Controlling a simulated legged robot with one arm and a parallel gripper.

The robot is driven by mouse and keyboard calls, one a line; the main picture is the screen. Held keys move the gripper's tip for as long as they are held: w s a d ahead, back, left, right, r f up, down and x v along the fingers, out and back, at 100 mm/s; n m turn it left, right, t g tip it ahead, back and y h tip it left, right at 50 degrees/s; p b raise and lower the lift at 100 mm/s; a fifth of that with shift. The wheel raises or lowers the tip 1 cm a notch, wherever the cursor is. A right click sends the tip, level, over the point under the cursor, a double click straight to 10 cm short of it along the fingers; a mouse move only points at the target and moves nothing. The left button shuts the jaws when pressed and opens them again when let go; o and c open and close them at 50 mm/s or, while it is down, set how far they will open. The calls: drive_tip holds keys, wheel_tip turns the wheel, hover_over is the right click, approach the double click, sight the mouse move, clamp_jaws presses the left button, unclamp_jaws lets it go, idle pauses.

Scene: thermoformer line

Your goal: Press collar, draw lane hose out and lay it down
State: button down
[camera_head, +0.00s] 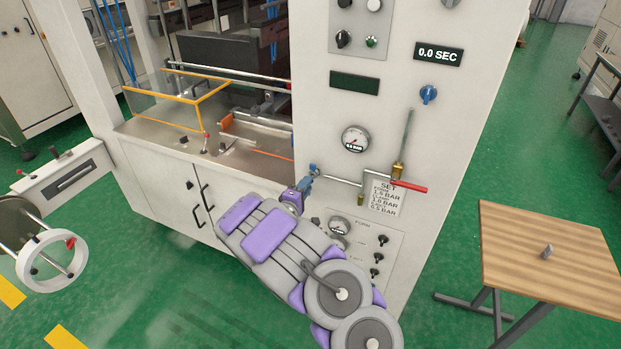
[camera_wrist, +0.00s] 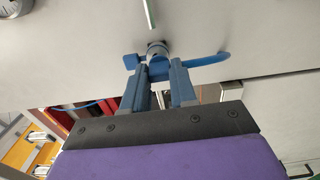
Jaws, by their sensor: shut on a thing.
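In the wrist view, a grey round fitting (camera_wrist: 157,48) sits on the pale machine panel, with a small blue part (camera_wrist: 131,61) at its left. My gripper (camera_wrist: 158,70) is shut on blue material just below the fitting. It appears to be the hose end, but the fingers hide where collar and hose meet. In the head view my gripper (camera_head: 304,184) reaches the panel at the fitting (camera_head: 314,169), left of the thin pipe. The hose cannot be made out there.
A pipe with a red lever (camera_head: 408,187) and brass parts stands right of the fitting, beside a pressure gauge (camera_head: 355,139) and a setting label (camera_head: 383,196). Knobs and gauges lie below. A wooden table (camera_head: 515,245) stands at right with a small grey part (camera_head: 547,251) on it.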

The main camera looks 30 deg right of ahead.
drive_tip(key=shift+p+v, duration=0.95)
drive_tip(key=shift+v, duration=0.85)
